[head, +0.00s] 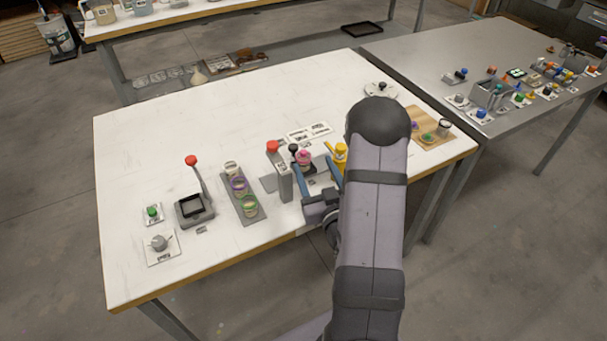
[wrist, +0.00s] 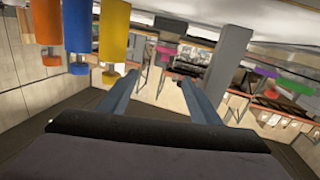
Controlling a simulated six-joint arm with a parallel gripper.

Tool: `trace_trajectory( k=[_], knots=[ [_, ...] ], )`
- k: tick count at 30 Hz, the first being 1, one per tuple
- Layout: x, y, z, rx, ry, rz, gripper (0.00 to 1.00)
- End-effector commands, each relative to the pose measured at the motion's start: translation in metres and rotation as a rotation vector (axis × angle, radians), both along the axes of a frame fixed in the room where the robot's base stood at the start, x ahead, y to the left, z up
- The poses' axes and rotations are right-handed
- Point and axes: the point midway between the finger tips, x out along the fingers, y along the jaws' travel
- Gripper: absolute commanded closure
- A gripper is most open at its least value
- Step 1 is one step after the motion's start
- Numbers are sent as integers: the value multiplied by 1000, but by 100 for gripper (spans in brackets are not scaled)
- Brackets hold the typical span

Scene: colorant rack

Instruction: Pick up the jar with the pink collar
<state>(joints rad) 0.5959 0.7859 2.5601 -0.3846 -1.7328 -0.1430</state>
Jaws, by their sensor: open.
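The jar with the pink collar (head: 303,158) stands on the white table in the head view, behind a grey post and partly hidden. In the wrist view, which looks upside down, a small pink band (wrist: 165,51) shows ahead, between the fingers. My gripper (head: 313,163) is open and low over the table, its two blue fingers pointing toward the back of the table. In the wrist view, the fingers of my gripper (wrist: 160,77) are apart with nothing between their tips. I cannot tell the exact gap to the jar.
A yellow container (head: 340,153) stands close right. A rack (head: 253,215) with several jars, including purple and green collars, lies left. A wooden board (head: 433,122) with jars is right. The table's back left is clear.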

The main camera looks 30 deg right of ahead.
Motion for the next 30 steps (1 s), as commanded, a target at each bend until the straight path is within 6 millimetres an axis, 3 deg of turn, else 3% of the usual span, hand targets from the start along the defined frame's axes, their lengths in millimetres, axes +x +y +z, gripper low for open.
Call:
trace_trajectory(
  k=[1, 7, 16, 30],
  knots=[
    [-1, 1, -18, 11, -8, 3, 42],
    [-4, 5, -36, 47, -34, 15, 42],
    [-3, 6, -37, 59, -42, 19, 42],
    [19, 1, -36, 60, -41, 20, 42]
  ],
)
